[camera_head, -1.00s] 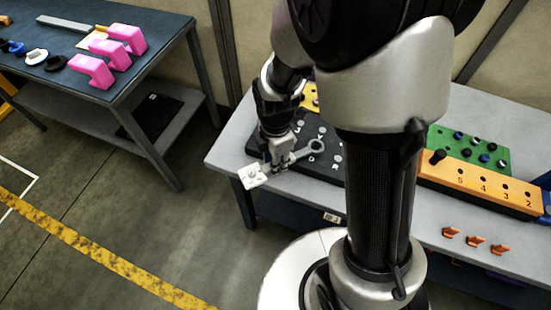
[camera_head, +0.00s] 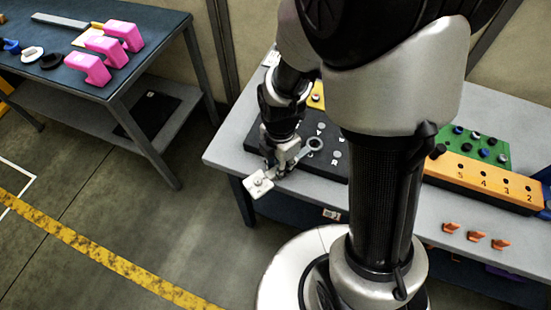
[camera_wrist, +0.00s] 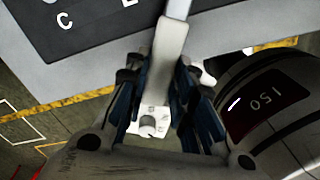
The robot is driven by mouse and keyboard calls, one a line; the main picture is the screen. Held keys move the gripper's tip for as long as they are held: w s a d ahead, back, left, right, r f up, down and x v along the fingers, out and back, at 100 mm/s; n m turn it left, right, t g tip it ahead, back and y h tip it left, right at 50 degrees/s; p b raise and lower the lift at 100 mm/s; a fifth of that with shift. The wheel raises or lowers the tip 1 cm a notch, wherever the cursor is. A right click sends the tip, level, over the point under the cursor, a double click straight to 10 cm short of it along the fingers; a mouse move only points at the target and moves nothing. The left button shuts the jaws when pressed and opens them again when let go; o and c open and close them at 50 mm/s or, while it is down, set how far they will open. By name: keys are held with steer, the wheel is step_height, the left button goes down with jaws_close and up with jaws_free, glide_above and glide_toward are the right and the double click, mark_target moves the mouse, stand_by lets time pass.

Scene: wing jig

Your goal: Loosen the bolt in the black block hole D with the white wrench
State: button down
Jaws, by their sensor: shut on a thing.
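My gripper (camera_head: 279,170) is shut on the white wrench (camera_head: 300,155) at the front left edge of the black block. The wrench's ring end lies over the block; its other end, with a white square piece (camera_head: 258,184), sticks out past the table edge. The wrist view shows the pale handle (camera_wrist: 171,45) between my fingers (camera_wrist: 158,90). The black block (camera_head: 337,171) carries grey round bolt heads and white letters. In the wrist view a C and part of another letter show on it (camera_wrist: 95,40). Hole D cannot be made out, and I cannot tell whether the ring sits on a bolt.
An orange numbered block (camera_head: 470,180) and a green block (camera_head: 465,137) with several pegs stand to the right. Orange clips (camera_head: 476,237) lie near the front edge. A separate table with pink brackets (camera_head: 91,68) stands at the left. Open floor lies between.

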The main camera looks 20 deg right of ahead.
steer(key=shift+s, duration=0.2)
steer(key=shift+s+d+r+n, duration=0.1)
steer(key=shift+s+d+n, duration=0.3)
steer(key=shift+s+n, duration=0.25)
steer(key=shift+s+d+r+n, duration=0.1)
steer(key=shift+s+d+n, duration=0.3)
steer(key=shift+n, duration=0.35)
steer(key=shift+s, duration=0.1)
steer(key=shift+s+d+r+n, duration=0.1)
steer(key=shift+s+d+n, duration=0.8)
steer(key=shift+n, duration=0.3)
steer(key=shift+s+d+r+n, duration=0.1)
steer(key=shift+s+d+n, duration=0.55)
steer(key=shift+d+n, duration=0.3)
steer(key=shift+a, duration=0.1)
